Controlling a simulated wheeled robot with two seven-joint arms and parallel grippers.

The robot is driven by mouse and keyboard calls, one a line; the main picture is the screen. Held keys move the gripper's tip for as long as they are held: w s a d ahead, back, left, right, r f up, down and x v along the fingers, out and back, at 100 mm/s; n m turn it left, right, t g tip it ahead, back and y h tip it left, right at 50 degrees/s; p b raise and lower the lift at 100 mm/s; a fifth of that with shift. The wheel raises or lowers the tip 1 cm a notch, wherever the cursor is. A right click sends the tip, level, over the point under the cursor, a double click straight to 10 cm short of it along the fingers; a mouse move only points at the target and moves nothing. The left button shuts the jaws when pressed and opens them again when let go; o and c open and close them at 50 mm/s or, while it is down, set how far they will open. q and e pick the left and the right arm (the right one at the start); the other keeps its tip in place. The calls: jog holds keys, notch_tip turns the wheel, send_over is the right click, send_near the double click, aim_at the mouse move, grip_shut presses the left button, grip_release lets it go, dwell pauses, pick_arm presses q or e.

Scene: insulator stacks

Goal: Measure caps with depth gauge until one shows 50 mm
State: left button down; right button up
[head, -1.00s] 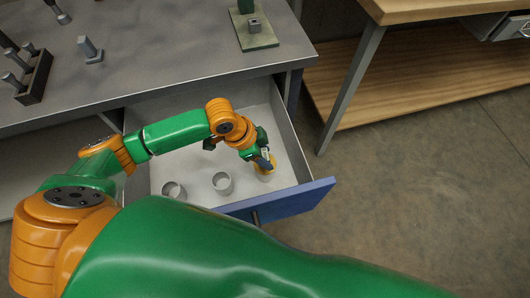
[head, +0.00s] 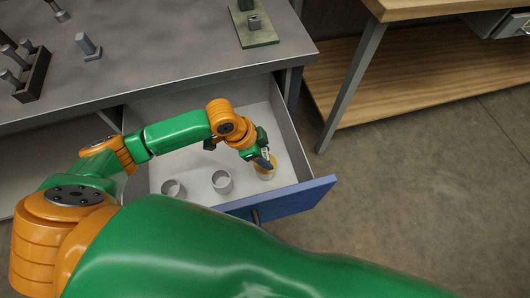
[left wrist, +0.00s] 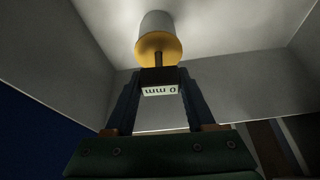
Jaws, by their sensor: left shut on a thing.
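My left gripper (head: 264,159) is low inside the open drawer, near its front right. In the left wrist view it (left wrist: 159,78) is shut on the dark depth gauge, whose white display (left wrist: 160,91) is upside down and reads 0 mm. The gauge's round yellow part (left wrist: 158,48) lies against or just off a pale cap (left wrist: 157,22); contact is hard to tell. This cap also shows under the gripper in the head view (head: 266,175). Two more grey caps, a left one (head: 173,188) and a middle one (head: 221,181), stand open-topped in the drawer. My right gripper is out of view.
The drawer has a blue front (head: 285,197) and grey walls close around my gripper. On the grey bench (head: 150,55) stand a dark rack (head: 34,78) with posts, a bolt-like part (head: 88,46) and a green plate (head: 256,36) with a small block. A wooden table (head: 440,8) is at right.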

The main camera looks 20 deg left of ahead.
pick_arm(q)
jog(key=shift+f, duration=0.35)
jog(key=shift+c, duration=0.8)
grip_release()
